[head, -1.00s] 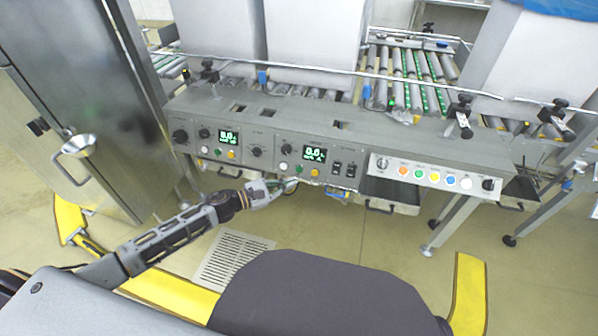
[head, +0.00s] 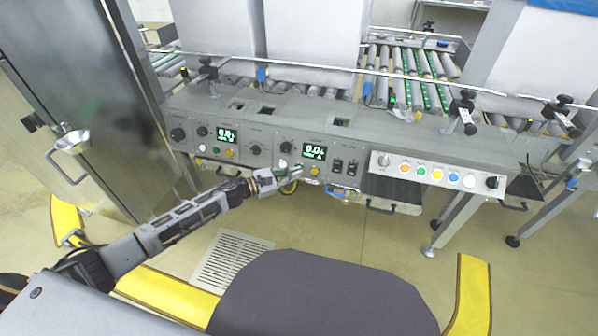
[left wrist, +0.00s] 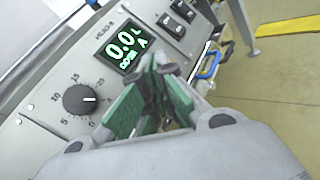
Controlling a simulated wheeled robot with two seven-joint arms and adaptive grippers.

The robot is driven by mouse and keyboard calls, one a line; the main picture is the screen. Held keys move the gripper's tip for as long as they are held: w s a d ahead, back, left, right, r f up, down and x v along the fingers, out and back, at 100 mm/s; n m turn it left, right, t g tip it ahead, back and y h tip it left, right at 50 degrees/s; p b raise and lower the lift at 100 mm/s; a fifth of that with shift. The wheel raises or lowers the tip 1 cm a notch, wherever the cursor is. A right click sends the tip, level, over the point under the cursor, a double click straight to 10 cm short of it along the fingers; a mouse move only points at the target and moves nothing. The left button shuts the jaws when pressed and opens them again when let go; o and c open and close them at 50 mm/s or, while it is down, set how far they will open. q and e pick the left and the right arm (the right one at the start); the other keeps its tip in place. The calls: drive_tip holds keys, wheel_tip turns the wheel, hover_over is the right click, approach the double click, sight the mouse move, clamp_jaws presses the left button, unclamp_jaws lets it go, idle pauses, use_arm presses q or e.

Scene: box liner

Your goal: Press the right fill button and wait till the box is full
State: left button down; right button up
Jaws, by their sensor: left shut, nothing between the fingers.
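The grey control panel (head: 262,113) has two button groups with green displays. The right display (head: 314,151) reads about 0.0, and the same display shows in the left wrist view (left wrist: 128,46). My left gripper (head: 297,172) is shut and empty, with its tips at the row of buttons under the right display. It hides the green button there; a white button (head: 283,163) shows to its left and an orange one (head: 315,171) to its right. In the left wrist view the green fingers (left wrist: 155,92) cover the buttons; I cannot tell whether they touch one. My right gripper is not in view.
Large pale boxes (head: 313,38) stand on the roller conveyor (head: 408,80) behind the panel. A strip of coloured buttons (head: 438,174) sits further right. A steel cabinet (head: 90,90) stands at the left. Yellow floor bars (head: 165,292) flank my base.

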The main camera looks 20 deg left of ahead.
use_arm(q)
drive_tip(key=shift+w+d+f+b, duration=0.15)
drive_tip(key=shift+w+b, duration=0.1)
drive_tip(key=shift+w, duration=0.2)
drive_tip(key=shift+w+a+f+b, duration=0.15)
drive_tip(key=shift+w+b, duration=0.1)
drive_tip(key=shift+w, duration=0.15)
idle(0.5)
drive_tip(key=shift+w, duration=0.1)
idle(0.5)
drive_tip(key=shift+w+a+f+b, duration=0.1)
drive_tip(key=shift+w+f+b, duration=0.1)
drive_tip(key=shift+w+b, duration=0.4)
idle(0.5)
